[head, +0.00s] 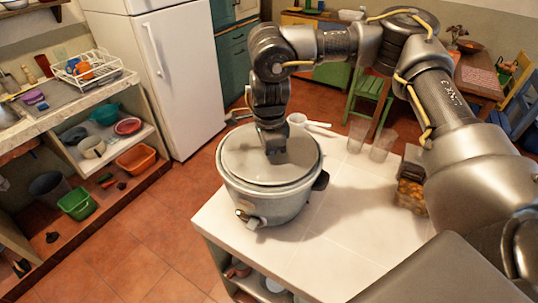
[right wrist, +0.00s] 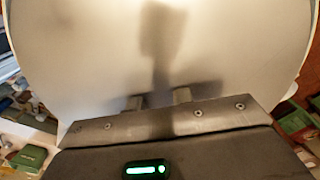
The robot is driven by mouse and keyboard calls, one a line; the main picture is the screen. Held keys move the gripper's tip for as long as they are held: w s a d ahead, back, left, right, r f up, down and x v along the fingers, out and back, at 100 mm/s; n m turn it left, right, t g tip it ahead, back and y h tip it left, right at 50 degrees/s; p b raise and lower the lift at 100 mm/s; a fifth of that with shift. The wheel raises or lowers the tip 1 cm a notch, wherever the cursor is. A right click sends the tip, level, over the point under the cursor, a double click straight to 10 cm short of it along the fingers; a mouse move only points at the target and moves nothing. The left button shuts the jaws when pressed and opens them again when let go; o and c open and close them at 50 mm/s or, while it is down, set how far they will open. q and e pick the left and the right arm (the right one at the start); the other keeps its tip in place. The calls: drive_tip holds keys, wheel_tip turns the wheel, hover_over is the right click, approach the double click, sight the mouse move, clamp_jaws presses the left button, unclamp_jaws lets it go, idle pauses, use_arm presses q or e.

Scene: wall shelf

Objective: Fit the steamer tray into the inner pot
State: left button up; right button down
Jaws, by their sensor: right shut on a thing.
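A grey rice cooker (head: 270,200) stands upright on the white-tiled counter. A pale round disc (head: 240,155), perhaps the steamer tray, covers its top; no holes show, and I cannot tell whether it is seated or just above the rim. The inner pot is hidden under it. My right gripper (head: 278,158) points down and is shut on the disc near its middle. In the right wrist view the disc (right wrist: 70,60) fills most of the picture, and the fingertips (right wrist: 158,98) meet its surface. My left gripper is not in view.
Behind the cooker are a white cup (head: 298,120) and two clear glasses (head: 357,135) (head: 382,142). A container of brown items (head: 410,193) stands at the right under my arm. The counter's front (head: 320,250) is clear.

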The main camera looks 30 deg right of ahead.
drive_tip(key=shift+f, duration=0.35)
idle(0.4)
drive_tip(key=c, duration=1.2)
unclamp_jaws()
drive_tip(key=shift+o, duration=0.2)
wheel_tip(320, 180, up, 11)
drive_tip(key=shift+f+b, duration=0.1)
drive_tip(key=shift+b, duration=0.65)
drive_tip(key=shift+a, duration=0.15)
